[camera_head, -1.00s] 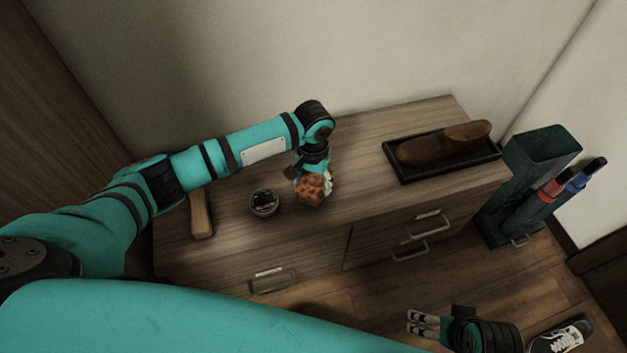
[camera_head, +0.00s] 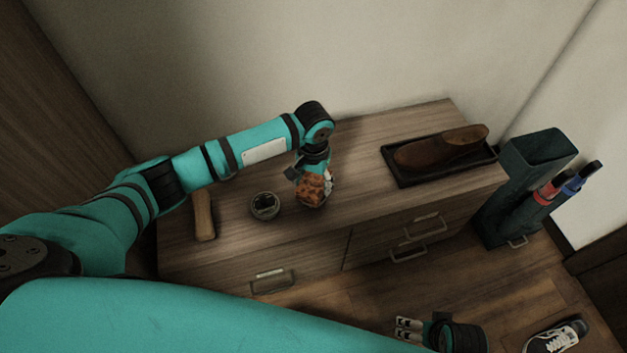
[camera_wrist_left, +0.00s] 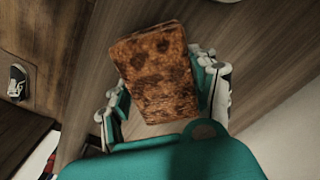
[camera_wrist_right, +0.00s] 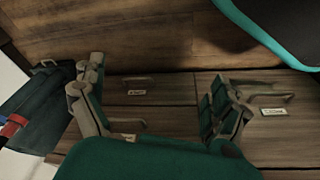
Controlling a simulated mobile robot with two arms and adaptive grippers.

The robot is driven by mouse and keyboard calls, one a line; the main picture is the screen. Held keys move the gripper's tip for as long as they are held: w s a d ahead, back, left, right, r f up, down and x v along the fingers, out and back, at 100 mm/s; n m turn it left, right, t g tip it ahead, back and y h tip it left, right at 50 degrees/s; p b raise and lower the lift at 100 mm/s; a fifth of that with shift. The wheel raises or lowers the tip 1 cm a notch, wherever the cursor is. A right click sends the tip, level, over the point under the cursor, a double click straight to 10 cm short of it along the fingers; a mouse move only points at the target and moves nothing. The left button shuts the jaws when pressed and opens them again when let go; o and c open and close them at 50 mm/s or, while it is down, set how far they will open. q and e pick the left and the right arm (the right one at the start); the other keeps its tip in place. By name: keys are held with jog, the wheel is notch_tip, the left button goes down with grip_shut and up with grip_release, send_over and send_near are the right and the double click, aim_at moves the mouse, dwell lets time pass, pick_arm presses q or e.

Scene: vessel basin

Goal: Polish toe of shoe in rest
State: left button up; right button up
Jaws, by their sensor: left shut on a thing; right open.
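A brown leather shoe (camera_head: 440,147) lies in a dark shallow tray (camera_head: 402,183) at the right of the wooden cabinet top. My left gripper (camera_head: 314,180) is shut on a mottled orange-brown cloth (camera_head: 312,191), just above the cabinet top and well left of the shoe. The cloth (camera_wrist_left: 158,70) sits between the fingers in the left wrist view. A small open round tin with dark contents (camera_head: 264,205) stands just left of the cloth. My right gripper (camera_head: 408,328) is open and empty, low in front of the cabinet; it also shows in the right wrist view (camera_wrist_right: 155,88).
A wooden-handled tool (camera_head: 203,215) lies at the cabinet's left, partly hidden by my arm. A dark green stand (camera_head: 510,195) with red and blue handled items is right of the cabinet. A black-and-white sneaker (camera_head: 557,337) is on the floor. The top between cloth and tray is clear.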

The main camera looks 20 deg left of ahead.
aim_at(314, 181)
pick_arm(q)
jog(key=shift+r+p, duration=0.6)
jog(key=shift+p, duration=0.05)
jog(key=shift+r+p, duration=0.6)
jog(key=shift+p, duration=0.2)
jog(key=shift+r+p, duration=0.35)
jog(key=shift+p, duration=0.15)
jog(key=shift+r+p, duration=0.3)
jog(key=shift+p, duration=0.1)
jog(key=shift+r+p, duration=0.25)
jog(key=shift+p, duration=0.05)
jog(key=shift+r, duration=0.2)
jog(key=shift+s, duration=0.1)
pick_arm(e)
jog(key=s+f, duration=0.5)
jog(key=f, duration=0.2)
jog(key=s+f, duration=0.4)
jog(key=f, duration=0.4)
jog(key=shift+s+d+f+g, duration=0.2)
jog(key=shift+s+f+g, duration=0.05)
jog(key=shift+s+g, duration=0.15)
